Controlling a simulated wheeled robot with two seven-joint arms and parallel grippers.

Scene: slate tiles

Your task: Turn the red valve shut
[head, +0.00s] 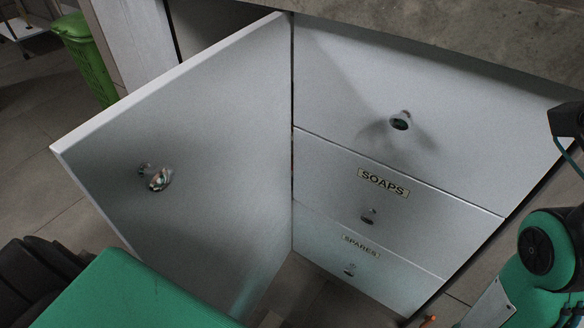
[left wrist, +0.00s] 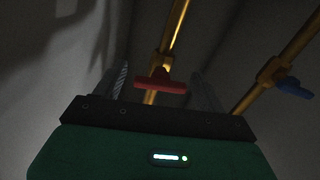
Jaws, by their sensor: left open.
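In the left wrist view, the red valve (left wrist: 160,84) has a bar-shaped handle lying across a brass pipe (left wrist: 174,35). My left gripper (left wrist: 165,85) is open, with one finger to each side of the red handle in the picture. The handle appears between or just beyond the fingertips; I cannot tell the exact depth, and no contact shows. In the head view, the valve and my left gripper are hidden, and only green and black parts of my left arm show at bottom left. My right gripper is not in view.
A blue valve handle (left wrist: 293,87) sits on a second brass pipe (left wrist: 295,45) to the right. A white cabinet door (head: 200,120) stands open. Drawers (head: 440,110) labelled SOAPS and SPARES are closed at its right. A green bin (head: 88,60) stands at top left.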

